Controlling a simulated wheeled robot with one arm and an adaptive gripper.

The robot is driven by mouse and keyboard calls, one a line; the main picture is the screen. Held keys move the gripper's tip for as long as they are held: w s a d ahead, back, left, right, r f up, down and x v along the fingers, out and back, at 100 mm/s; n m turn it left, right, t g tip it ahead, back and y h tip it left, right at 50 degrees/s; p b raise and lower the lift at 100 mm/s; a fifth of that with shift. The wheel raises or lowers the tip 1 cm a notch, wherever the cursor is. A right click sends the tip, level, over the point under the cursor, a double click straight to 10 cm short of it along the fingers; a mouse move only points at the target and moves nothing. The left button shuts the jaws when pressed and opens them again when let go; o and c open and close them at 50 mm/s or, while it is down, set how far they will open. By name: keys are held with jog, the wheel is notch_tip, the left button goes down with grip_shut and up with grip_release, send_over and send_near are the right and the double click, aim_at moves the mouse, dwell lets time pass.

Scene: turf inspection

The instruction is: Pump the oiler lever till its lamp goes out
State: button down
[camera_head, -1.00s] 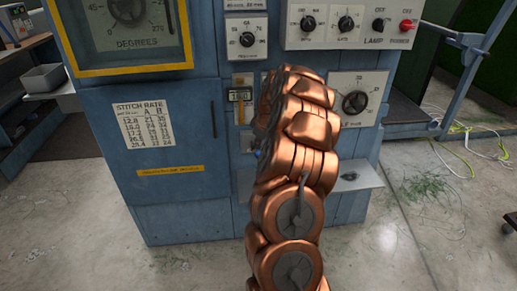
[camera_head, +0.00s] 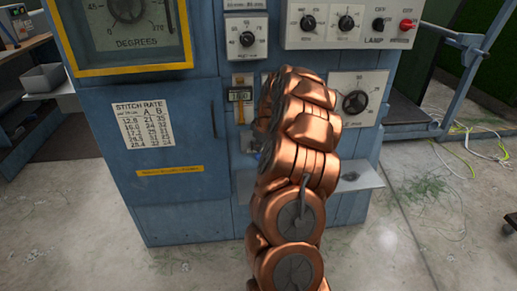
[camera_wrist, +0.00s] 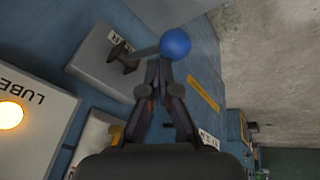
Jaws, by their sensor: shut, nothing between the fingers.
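The oiler lever (camera_wrist: 148,51) shows in the wrist view, a grey shaft with a blue ball knob (camera_wrist: 175,43) at its end. It comes out of a grey box (camera_wrist: 95,60) on the blue machine. My gripper (camera_wrist: 158,66) is shut and empty, its tips right by the knob and the shaft; I cannot tell whether they touch. The lamp (camera_wrist: 10,115) on the white LUBE panel (camera_wrist: 45,120) glows yellow-orange. In the head view my copper arm hides the gripper and most of the lever area.
The blue machine (camera_head: 170,218) fills the middle of the head view, with dials and switches above. A small grey shelf (camera_head: 357,181) juts out at its lower right. Green and white strands (camera_head: 470,150) lie on the floor at the right. The floor in front is open.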

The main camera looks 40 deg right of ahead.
aim_at(260, 155)
jog(key=shift+s+a+f+b, duration=0.25)
jog(key=shift+f+b, duration=0.15)
jog(key=shift+f, duration=0.25)
jog(key=shift+s+a+f+b, duration=0.15)
jog(key=shift+s+f+b, duration=0.15)
jog(key=shift+f, duration=0.4)
jog(key=shift+s+a+f+b, duration=0.2)
jog(key=shift+f+b, duration=0.25)
jog(key=shift+f, duration=0.2)
dwell(2.5)
dwell(0.6)
jog(key=shift+w+d+r+p, duration=0.2)
jog(key=shift+w+d+r, duration=0.2)
jog(key=shift+r, duration=0.75)
jog(key=shift+w+d+r+p, duration=0.25)
jog(key=shift+w+r, duration=0.2)
jog(key=shift+r, duration=0.65)
jog(key=shift+w+d+r+p, duration=0.15)
jog(key=shift+w+d+r, duration=0.25)
jog(key=shift+r, duration=0.75)
jog(key=shift+w+r, duration=0.1)
jog(key=shift+w+d+r+p, duration=0.2)
jog(key=shift+w+r+p, duration=0.05)
jog(key=shift+r, duration=0.45)
jog(key=shift+w+d+r+p, duration=0.2)
jog(key=shift+w+r+p, duration=0.1)
jog(key=shift+r, duration=0.45)
jog(key=shift+w+d+r+p, duration=0.2)
jog(key=shift+w+r, duration=0.05)
jog(key=shift+r, duration=0.45)
